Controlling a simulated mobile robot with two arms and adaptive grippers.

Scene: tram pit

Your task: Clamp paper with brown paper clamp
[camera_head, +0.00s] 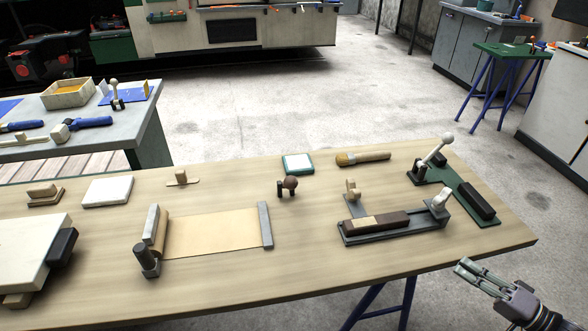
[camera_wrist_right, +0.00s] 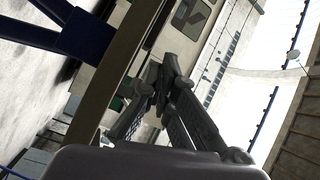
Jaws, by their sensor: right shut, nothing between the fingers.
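The tan paper (camera_head: 212,233) lies flat on the wooden table. A pale upright bar with a dark cylinder (camera_head: 147,260) stands at its left end, and a grey bar (camera_head: 265,225) lies along its right edge. A small dark holder with a round brown knob (camera_head: 290,183) stands behind the paper to the right; I cannot tell whether it is the brown paper clamp. My right gripper (camera_head: 464,270) is off the table's front right edge, well away from the paper. Its fingers are shut and empty, also in the right wrist view (camera_wrist_right: 163,85). My left gripper is out of view.
The table (camera_head: 300,245) also holds a long dark fixture with a brown block (camera_head: 378,224), a green-based lever device (camera_head: 435,155), a brown-headed tool (camera_head: 362,158), a white-teal square (camera_head: 298,164) and a brown block (camera_head: 44,192). A second workbench (camera_head: 145,125) stands behind left.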

